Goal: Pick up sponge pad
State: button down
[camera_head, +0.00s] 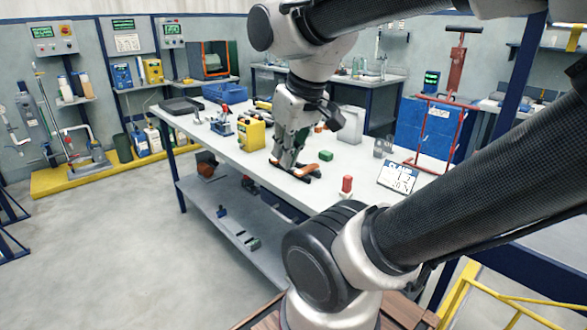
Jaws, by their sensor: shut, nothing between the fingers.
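My gripper (288,165) points down over the grey-white workbench (247,163), near its front edge. Its fingers are shut with nothing held between them.
A red-topped item (346,187) and a small sign (397,178) stand on the right. A blue crate (225,93) is at the back left. Bare bench lies at the front left. My forearm hides the right end.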

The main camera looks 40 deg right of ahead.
aim_at(346, 193)
jog(key=i+j, duration=0.55)
jog(key=i+j+z, duration=0.1)
jog(key=z, duration=0.35)
jog(key=i+j+z, duration=0.1)
jog(key=j+z, duration=0.15)
jog(key=z, duration=0.2)
jog(key=j+z, duration=0.25)
jog(key=z, duration=1.2)
jog(key=i+j, duration=0.05)
